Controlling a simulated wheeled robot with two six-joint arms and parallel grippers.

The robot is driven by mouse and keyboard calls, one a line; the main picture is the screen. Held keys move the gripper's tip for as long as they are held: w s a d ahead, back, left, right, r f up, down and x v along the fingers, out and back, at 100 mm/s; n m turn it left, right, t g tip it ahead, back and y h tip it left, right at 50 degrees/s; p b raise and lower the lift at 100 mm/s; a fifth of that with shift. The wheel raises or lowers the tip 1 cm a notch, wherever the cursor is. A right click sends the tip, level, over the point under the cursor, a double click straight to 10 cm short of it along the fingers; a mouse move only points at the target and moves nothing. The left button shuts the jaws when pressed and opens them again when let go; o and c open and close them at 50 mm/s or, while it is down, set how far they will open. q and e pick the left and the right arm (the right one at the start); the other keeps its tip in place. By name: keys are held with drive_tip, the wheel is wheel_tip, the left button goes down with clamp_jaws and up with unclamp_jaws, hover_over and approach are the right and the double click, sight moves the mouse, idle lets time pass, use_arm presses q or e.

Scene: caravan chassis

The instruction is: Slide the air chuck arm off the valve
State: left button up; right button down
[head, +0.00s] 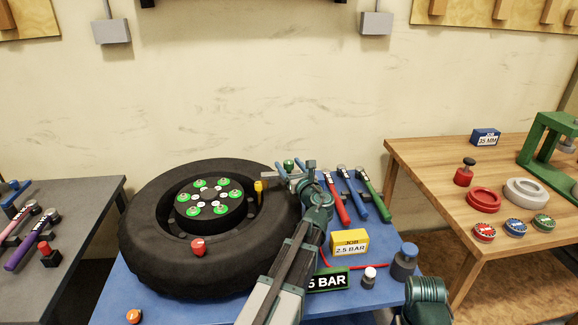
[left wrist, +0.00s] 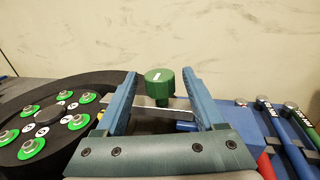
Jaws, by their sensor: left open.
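The wheel's black tyre (head: 155,255) lies flat on the blue table, with green-marked nuts around its hub (head: 208,208). A grey bar, apparently the air chuck arm (head: 268,178), reaches over the tyre's right edge. A small yellow part (head: 259,192) stands just below the bar's left end; I cannot tell if it is the valve. A green knob (head: 289,163) sits on the bar. My left gripper (head: 294,177) is open around the knob. In the left wrist view the green knob (left wrist: 159,84) stands between the spread fingers, with visible gaps. My right gripper is out of view.
A red knob (head: 198,246) is at the tyre's front. Red, blue and green-handled tools (head: 357,200) lie right of my gripper. A yellow job block (head: 349,242), a pressure display (head: 328,281) and a blue-grey weight (head: 404,262) stand in front. Side tables flank the blue one.

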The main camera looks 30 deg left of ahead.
use_arm(q)
drive_tip(key=shift+w+a, duration=0.15)
clamp_jaws()
idle(0.4)
idle(1.0)
